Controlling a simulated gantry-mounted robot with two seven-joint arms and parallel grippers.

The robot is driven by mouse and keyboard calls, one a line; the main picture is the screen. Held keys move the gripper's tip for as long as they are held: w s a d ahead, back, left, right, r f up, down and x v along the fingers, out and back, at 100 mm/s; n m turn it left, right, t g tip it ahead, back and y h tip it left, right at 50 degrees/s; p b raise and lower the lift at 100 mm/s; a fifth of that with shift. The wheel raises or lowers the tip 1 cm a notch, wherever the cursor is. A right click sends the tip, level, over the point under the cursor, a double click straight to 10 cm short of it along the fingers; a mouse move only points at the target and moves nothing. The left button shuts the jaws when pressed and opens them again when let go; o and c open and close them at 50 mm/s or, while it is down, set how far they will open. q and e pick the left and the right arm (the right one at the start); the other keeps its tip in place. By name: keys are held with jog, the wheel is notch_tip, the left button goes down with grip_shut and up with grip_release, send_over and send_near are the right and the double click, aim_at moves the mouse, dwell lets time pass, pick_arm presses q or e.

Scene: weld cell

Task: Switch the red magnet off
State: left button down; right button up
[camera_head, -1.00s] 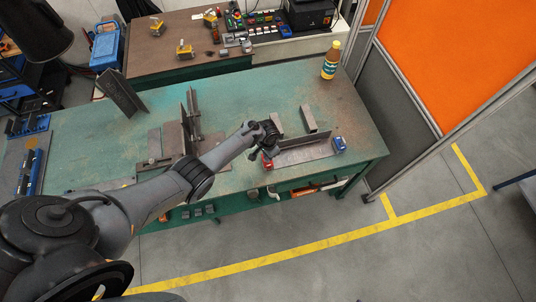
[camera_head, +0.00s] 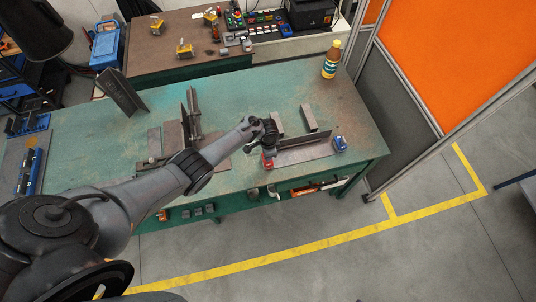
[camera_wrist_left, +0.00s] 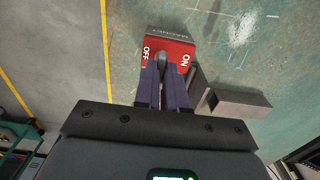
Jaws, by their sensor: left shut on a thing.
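The red magnet (camera_head: 268,162) sits near the front edge of the green table, by the left end of an upright metal plate (camera_head: 303,145). In the left wrist view the magnet (camera_wrist_left: 183,50) shows OFF on its left, ON on its right, and a grey knob (camera_wrist_left: 160,60) between the labels, nearer OFF. My left gripper (camera_wrist_left: 163,72) is shut on the knob, and its fingers hide the lower part of it. In the head view my left gripper (camera_head: 266,143) is over the magnet and partly hides it. My right gripper is not in view.
A blue magnet (camera_head: 340,144) stands at the plate's right end. Metal bars (camera_head: 309,118) lie behind the plate. A bottle (camera_head: 331,60) stands at the far right corner. The green table (camera_head: 245,95) is clear behind the gripper.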

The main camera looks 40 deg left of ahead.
pick_arm(q)
jog(key=shift+r, duration=0.1)
jog(key=c, duration=1.2)
grip_release()
jog(key=shift+w, duration=0.1)
jog(key=shift+r+p, duration=0.4)
jog(key=shift+r, duration=0.2)
notch_tip(320, 180, up, 10)
jog(key=p, duration=0.3)
jog(key=shift+f, duration=0.2)
jog(key=shift+f, duration=0.1)
